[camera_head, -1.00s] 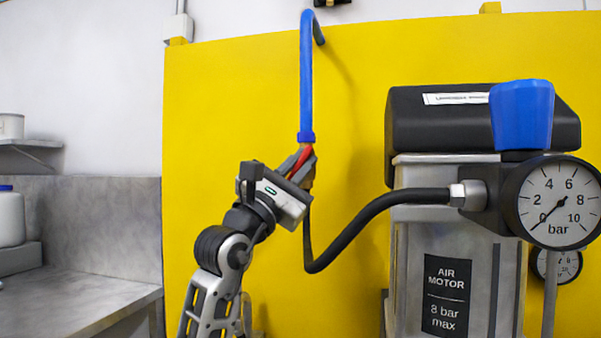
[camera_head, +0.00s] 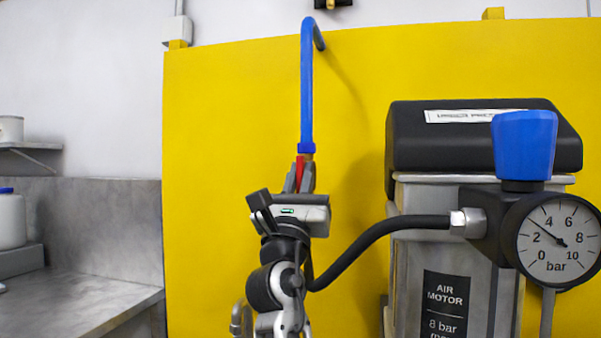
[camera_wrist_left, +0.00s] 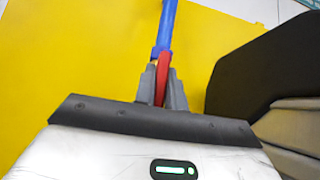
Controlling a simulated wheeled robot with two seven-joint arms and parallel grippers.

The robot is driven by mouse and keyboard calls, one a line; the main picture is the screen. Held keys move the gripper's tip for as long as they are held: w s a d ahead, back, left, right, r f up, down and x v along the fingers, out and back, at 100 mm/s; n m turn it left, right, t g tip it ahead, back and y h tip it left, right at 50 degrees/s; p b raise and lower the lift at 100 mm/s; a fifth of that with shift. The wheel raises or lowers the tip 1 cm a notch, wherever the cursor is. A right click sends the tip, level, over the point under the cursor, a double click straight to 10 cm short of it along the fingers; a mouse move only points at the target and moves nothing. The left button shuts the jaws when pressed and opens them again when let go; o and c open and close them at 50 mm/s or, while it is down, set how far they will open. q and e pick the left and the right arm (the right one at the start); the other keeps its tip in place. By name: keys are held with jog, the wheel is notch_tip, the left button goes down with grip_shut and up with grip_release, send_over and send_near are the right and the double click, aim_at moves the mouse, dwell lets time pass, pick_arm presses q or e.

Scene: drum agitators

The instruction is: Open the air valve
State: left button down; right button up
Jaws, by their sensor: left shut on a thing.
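The air valve's red handle (camera_head: 300,172) sits at the lower end of the blue pipe (camera_head: 307,90), in front of the yellow panel. The handle now points roughly straight up and down, in line with the pipe. My left gripper (camera_head: 300,178) is shut on the red handle from below; its fingers also show around the handle (camera_wrist_left: 162,80) in the left wrist view. The valve body is mostly hidden behind my gripper. The pressure gauge (camera_head: 557,238) has its needle between 2 and 4 bar. My right gripper is in neither view.
A black hose (camera_head: 370,243) runs from behind my left arm to the regulator with a blue knob (camera_head: 524,145). The air motor (camera_head: 450,270) stands right of my gripper. A grey counter (camera_head: 75,300) is at the left. The yellow panel (camera_head: 230,140) left of the pipe is clear.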

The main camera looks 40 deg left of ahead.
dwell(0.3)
pick_arm(q)
jog(key=c, duration=1.5)
grip_release()
jog(key=shift+o, duration=0.2)
